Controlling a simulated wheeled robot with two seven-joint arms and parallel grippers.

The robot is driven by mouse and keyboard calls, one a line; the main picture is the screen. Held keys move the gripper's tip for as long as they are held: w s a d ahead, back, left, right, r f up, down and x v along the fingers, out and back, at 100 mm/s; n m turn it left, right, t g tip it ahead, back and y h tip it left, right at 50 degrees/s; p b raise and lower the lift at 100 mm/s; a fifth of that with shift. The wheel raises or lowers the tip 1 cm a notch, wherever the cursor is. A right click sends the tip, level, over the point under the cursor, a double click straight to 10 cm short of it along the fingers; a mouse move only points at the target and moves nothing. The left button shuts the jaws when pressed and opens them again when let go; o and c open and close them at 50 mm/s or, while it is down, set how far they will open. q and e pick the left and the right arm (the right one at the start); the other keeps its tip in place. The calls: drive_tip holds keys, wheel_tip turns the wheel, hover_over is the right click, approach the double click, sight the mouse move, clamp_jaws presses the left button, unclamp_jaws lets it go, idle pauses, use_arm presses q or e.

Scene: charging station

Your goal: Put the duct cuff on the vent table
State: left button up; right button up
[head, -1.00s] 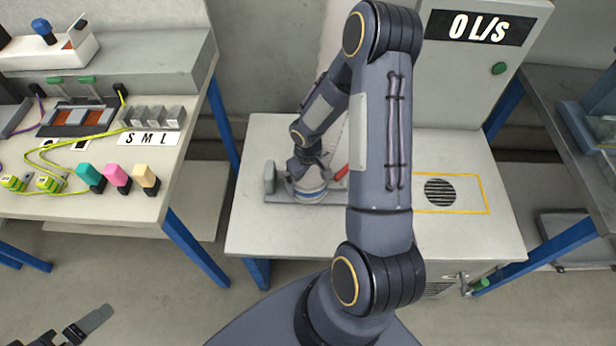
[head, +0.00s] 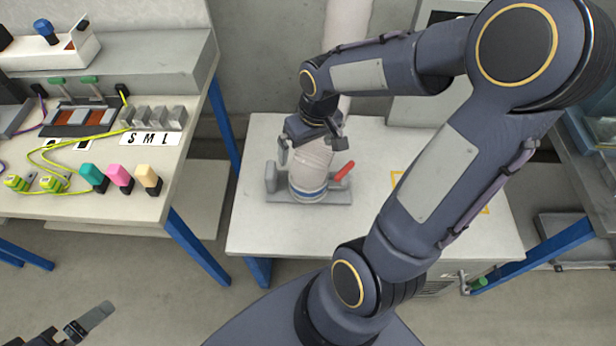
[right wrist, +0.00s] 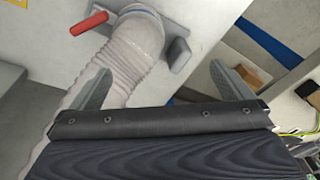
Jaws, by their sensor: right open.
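The duct cuff (head: 308,190), a pale ring with a blue band at the end of a pale ribbed hose (head: 316,158), sits upright in a grey holder (head: 338,196) on the left part of the vent table (head: 270,232). A red lever (head: 343,172) stands at the holder's right side. My right gripper (head: 312,148) is open above the cuff, its fingers apart near the hose. The right wrist view shows the open fingers (right wrist: 160,85), with the hose (right wrist: 115,65) and cuff (right wrist: 142,18) beyond them. My left gripper (head: 78,328) shows only partly at the bottom left.
The yellow outline (head: 396,178) on the table is mostly hidden by my right arm. A bench (head: 130,205) with coloured plugs, cables and S M L blocks stands at the left. Another bench stands at the right edge. The table's front left is clear.

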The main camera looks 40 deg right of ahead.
drive_tip(key=s+a+r+t+y, duration=0.3)
drive_tip(key=s+a+r, duration=0.5)
drive_tip(key=s, duration=0.4)
drive_tip(key=shift+s+a+t, duration=0.15)
drive_tip(key=shift+a+t, duration=0.25)
drive_tip(key=shift+a, duration=0.35)
